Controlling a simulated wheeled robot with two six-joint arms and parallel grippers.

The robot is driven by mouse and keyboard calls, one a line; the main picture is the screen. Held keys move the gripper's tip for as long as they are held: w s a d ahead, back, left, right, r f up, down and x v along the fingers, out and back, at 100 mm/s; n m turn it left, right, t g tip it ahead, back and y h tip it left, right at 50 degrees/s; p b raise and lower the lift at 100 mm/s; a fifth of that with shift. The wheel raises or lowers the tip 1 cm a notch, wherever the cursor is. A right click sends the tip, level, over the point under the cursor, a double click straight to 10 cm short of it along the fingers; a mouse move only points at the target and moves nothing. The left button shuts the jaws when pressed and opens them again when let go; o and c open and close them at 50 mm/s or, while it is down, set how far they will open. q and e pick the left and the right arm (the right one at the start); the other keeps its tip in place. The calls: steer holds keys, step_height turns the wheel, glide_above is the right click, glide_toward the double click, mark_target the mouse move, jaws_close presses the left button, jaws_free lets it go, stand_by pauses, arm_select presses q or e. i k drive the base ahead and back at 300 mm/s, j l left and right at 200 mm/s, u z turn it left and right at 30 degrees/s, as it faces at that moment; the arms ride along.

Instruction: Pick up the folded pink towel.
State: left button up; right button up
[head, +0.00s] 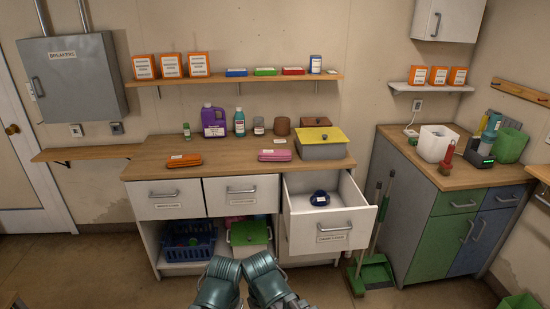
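The folded pink towel (275,155) lies flat on the wooden counter (225,162), near its front edge and right of the middle. It has a small white label on top. Nothing touches it from above. Parts of my two arms show at the bottom middle of the head view, in front of the cabinet and well short of the towel. I cannot make out the fingers of either gripper; they seem to lie below the picture's edge.
A folded orange towel (184,160) lies at left; the counter between is clear. A shelf (236,79) hangs above.

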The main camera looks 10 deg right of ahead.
mark_target(265, 156)
steer(key=i+j+z, duration=0.15)
steer(key=z, duration=0.5)
steer(key=i+j+z, duration=0.15)
steer(key=j, duration=0.15)
steer(key=i+j+z, duration=0.15)
steer(key=j, duration=0.15)
steer(key=i+j+z, duration=0.1)
steer(key=j, duration=0.2)
steer(key=i+j+z, duration=0.15)
steer(key=i+j, duration=0.1)
steer(key=j, duration=0.25)
steer(key=i+j, duration=0.15)
steer(key=j, duration=0.2)
steer(key=i+j, duration=0.1)
steer(key=j, duration=0.25)
steer(key=i+j, duration=0.1)
steer(key=j, duration=0.3)
steer(key=i+j+z, duration=0.1)
steer(key=j, duration=0.25)
steer(key=i+j, duration=0.1)
steer(key=i, duration=0.45)
